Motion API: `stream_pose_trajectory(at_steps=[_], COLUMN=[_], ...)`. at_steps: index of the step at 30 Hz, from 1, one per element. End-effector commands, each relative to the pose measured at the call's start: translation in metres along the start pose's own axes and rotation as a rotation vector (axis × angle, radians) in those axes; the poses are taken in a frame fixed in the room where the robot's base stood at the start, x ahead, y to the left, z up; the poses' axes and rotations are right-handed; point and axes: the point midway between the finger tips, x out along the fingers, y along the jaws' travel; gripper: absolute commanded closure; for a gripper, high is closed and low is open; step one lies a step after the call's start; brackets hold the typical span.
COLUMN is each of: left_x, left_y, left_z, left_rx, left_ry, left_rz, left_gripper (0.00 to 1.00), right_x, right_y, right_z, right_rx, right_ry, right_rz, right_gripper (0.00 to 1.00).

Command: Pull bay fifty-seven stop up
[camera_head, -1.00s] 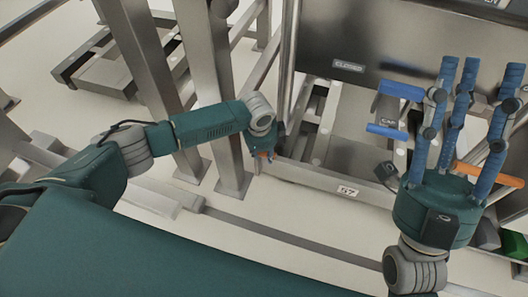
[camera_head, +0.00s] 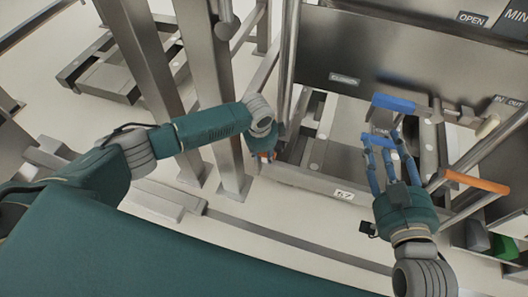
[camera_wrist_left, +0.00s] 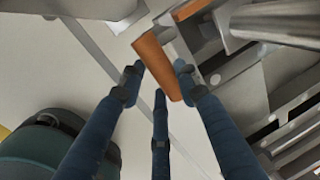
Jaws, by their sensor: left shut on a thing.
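The label 57 (camera_head: 344,195) sits on the front rail of a metal bay. My left gripper (camera_head: 264,152) is at the left end of that rail, shut on a small orange handle (camera_wrist_left: 158,66). In the left wrist view its blue fingers (camera_wrist_left: 155,80) reach both sides of the handle. In the head view the handle is mostly hidden. An upper blue handle (camera_head: 393,103) lies beyond the fingertips.
Metal posts (camera_head: 210,90) stand close behind my left arm. The pale floor in front is partly clear.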

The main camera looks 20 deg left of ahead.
Motion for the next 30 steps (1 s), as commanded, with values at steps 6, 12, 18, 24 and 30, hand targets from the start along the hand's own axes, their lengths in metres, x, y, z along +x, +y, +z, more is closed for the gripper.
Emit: stream_pose_trajectory(at_steps=[6,12,18,24,30], left_x=[-0.003,-0.004,-0.003,-0.006,-0.036], left_y=[-0.002,-0.002,-0.002,-0.002,-0.003], left_z=[0.0,0.0,0.0,0.0,0.0], left_rx=[0.0,0.0,0.0,0.0,0.001], left_ry=[0.0,0.0,0.0,0.001,0.002], left_rz=[-0.001,-0.002,-0.001,-0.002,-0.005], left_gripper=[1.0,0.56,0.48,0.48,0.48], right_x=[-0.001,-0.001,-0.001,0.0,0.0], right_y=[0.001,0.001,0.001,0.0,0.0], right_z=[0.004,0.004,0.004,0.003,0.003], right_rx=[0.0,0.0,0.0,0.0,0.0], right_ry=[-0.019,-0.018,-0.018,-0.016,-0.016], right_rz=[0.001,0.001,0.001,0.0,0.0], right_gripper=[0.6,0.6,0.6,0.6,0.6])
